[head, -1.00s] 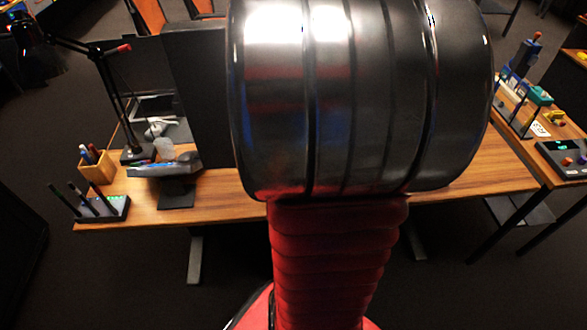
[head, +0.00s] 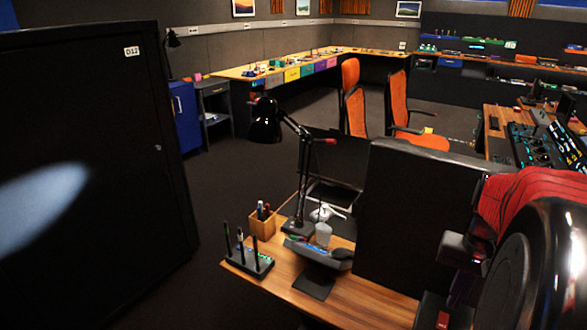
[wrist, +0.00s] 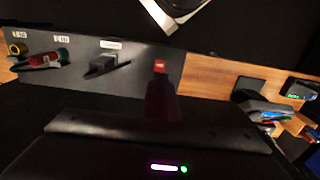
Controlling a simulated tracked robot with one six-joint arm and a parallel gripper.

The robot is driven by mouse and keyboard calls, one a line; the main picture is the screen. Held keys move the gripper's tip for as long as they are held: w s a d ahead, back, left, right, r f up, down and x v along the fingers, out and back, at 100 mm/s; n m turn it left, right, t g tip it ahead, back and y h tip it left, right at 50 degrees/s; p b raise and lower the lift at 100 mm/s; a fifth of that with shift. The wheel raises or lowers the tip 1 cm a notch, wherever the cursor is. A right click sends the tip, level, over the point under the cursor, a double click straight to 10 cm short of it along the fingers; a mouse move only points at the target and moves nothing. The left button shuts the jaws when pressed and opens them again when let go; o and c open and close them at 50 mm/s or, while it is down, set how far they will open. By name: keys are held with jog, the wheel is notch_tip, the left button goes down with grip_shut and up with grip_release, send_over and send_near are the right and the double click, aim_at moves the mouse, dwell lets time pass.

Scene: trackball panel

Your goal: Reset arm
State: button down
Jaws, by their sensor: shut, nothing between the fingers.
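My gripper (wrist: 160,72) shows in the wrist view as dark fingers with a red tip, shut and empty. It points over a wooden desk (wrist: 213,78) and a grey panel (wrist: 135,72) with plugs on it. I cannot tell how far the tip is from the panel. In the head view, my arm, with a red sleeve and a black joint, fills the lower right, above the desk's right part. The trackball is not clearly visible in either current view.
In the head view, a desk lamp (head: 266,122), pen box (head: 262,223), pen stand (head: 247,262) and black screen (head: 415,225) stand on the desk (head: 345,302). A black cabinet (head: 95,120) is at left. Orange chairs (head: 354,100) stand behind. Floor between is clear.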

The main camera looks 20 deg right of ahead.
jog(key=shift+f, duration=0.2)
jog(key=w+a+r+n+t, duration=0.1)
jog(key=a+r+n+t, duration=0.1)
jog(key=a, duration=0.8)
jog(key=a+r+n+t, duration=0.1)
jog(key=a+n, duration=0.3)
jog(key=a, duration=0.6)
jog(key=w+a+r+n+t, duration=0.1)
jog(key=a+r+n+t, duration=0.1)
jog(key=a, duration=0.8)
notch_tip(320, 180, up, 2)
jog(key=shift+w+a+n+t, duration=0.3)
jog(key=shift+w+n, duration=0.05)
jog(key=shift+n, duration=0.55)
jog(key=shift+d, duration=0.15)
